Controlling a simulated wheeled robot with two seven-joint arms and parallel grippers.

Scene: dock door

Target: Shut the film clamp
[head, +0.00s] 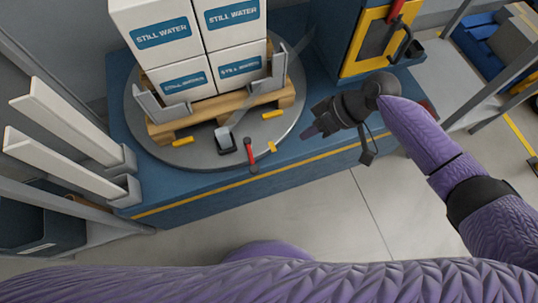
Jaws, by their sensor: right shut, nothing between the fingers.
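The film clamp seems to be the small dark fitting with a pale block (226,140) on the front of the round turntable (190,155). A red-handled lever (249,149) stands just right of it. A translucent film strip (262,95) slants down from the upper right to the fitting. I cannot tell from here whether the clamp's jaw is open. My right gripper (307,133) is shut and empty, apart from the lever and to its right, near the blue base's front edge. My left gripper is out of view.
Cartons of still water (185,80) stand on a wooden pallet (205,118) on the turntable. Yellow tabs (273,114) lie around it. A blue machine base (200,200) carries the turntable. A yellow-framed mast (368,45) stands behind my right arm, and white forks (65,165) stand left.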

